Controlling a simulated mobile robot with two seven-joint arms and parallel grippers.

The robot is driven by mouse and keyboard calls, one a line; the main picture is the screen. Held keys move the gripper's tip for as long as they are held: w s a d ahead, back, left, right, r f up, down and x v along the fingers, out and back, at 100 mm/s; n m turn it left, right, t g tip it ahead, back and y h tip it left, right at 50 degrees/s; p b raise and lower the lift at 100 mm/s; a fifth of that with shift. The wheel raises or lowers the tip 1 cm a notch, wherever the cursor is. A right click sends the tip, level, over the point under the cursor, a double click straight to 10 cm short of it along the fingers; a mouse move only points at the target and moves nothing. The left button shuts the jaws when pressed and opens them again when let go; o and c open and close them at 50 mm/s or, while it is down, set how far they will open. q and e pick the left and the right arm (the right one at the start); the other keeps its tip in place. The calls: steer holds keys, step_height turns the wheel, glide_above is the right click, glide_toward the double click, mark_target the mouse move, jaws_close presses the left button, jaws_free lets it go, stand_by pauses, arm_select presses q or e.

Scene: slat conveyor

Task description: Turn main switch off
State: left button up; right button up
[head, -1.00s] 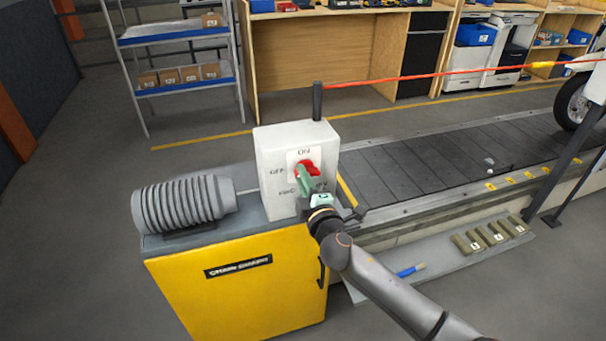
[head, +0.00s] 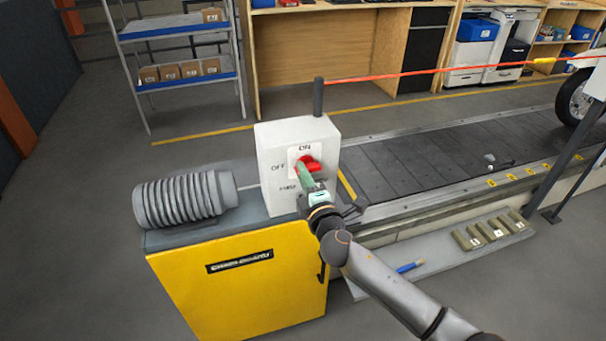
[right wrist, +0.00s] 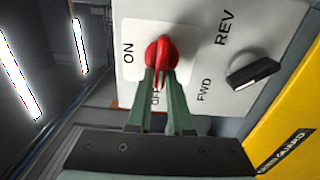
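The main switch is a red rotary knob (head: 312,162) on a white control box (head: 268,150) marked ON at the top and OFF at the left. In the right wrist view the red knob (right wrist: 161,50) has its grip in line with the partly hidden OFF label, not the ON label. My right gripper (head: 305,178) is at the knob. In the right wrist view its green fingers (right wrist: 161,80) sit close on both sides of the red grip, shut on it. My left gripper is in neither view.
A black FWD/REV selector (right wrist: 253,71) sits beside the knob. The box stands on a yellow chain-guard cabinet (head: 240,295) beside a grey ribbed motor (head: 180,200). The slat conveyor (head: 420,160) runs off to the right, with a red cord (head: 430,73) above it.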

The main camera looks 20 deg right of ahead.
steer(key=o, duration=0.4)
steer(key=shift+s, duration=0.1)
steer(key=s, duration=0.8)
steer(key=s+b, duration=0.1)
steer(key=s, duration=0.3)
steer(key=shift+s+d, duration=0.2)
steer(key=shift+d, duration=0.05)
steer(key=s+f+m+g, duration=0.3)
steer(key=s+f+m, duration=0.2)
steer(key=s+f, duration=0.2)
steer(key=s+f+m+g+y+p, duration=0.1)
steer(key=s+f+m+g, duration=0.2)
steer(key=s+f+m, duration=0.3)
steer(key=s+f+m+g+p, duration=0.1)
steer(key=s+f+m, duration=0.4)
steer(key=f, duration=0.6)
steer(key=shift+s+m+g+y, duration=0.35)
steer(key=shift+s+g, duration=0.55)
steer(key=shift+s, duration=0.5)
